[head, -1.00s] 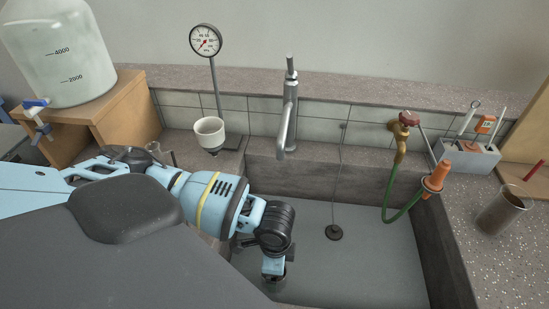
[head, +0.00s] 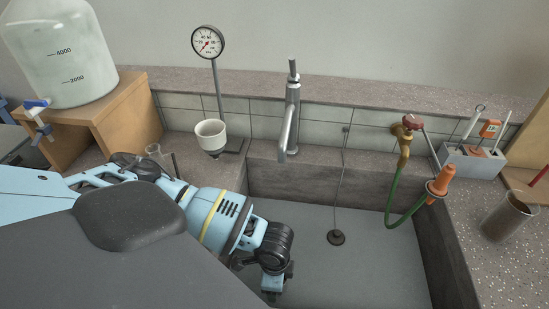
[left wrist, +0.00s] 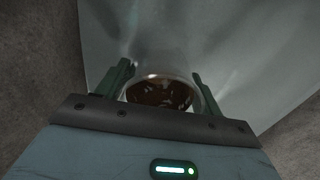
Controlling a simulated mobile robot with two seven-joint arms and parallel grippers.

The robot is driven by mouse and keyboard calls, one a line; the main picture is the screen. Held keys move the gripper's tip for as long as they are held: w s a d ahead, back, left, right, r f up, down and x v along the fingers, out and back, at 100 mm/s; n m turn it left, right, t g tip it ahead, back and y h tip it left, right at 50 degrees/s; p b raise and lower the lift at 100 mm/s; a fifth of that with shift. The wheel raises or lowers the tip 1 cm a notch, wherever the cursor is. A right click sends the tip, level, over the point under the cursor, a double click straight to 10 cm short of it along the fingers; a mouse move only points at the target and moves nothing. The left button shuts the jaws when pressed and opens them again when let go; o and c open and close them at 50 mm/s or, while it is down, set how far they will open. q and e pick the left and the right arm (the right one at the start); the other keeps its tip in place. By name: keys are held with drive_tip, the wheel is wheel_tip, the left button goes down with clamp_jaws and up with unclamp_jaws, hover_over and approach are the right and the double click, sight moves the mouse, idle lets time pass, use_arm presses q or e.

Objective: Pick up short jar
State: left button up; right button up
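A glass jar (left wrist: 160,92) with dark brown contents shows in the left wrist view, its round mouth facing the camera. My left gripper (left wrist: 163,72) has one finger on each side of the jar, close to its wall. I cannot tell whether the fingers press on it. In the head view my left gripper (head: 272,294) is low inside the left part of the sink, at the bottom edge of the picture. The jar is not clearly visible there. My right gripper is not in view.
The grey sink (head: 385,270) has a plug (head: 336,237) on its floor. A faucet (head: 291,115) and a green hose (head: 391,205) overhang it. A gauge stand (head: 208,43) with a white cup (head: 210,134) stands behind. A brown-filled beaker (head: 507,217) is at right.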

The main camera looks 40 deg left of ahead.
use_arm(q)
drive_tip(key=c, duration=0.6)
drive_tip(key=shift+r+p, duration=0.9)
drive_tip(key=shift+r, duration=4.15)
drive_tip(key=shift+c, duration=0.2)
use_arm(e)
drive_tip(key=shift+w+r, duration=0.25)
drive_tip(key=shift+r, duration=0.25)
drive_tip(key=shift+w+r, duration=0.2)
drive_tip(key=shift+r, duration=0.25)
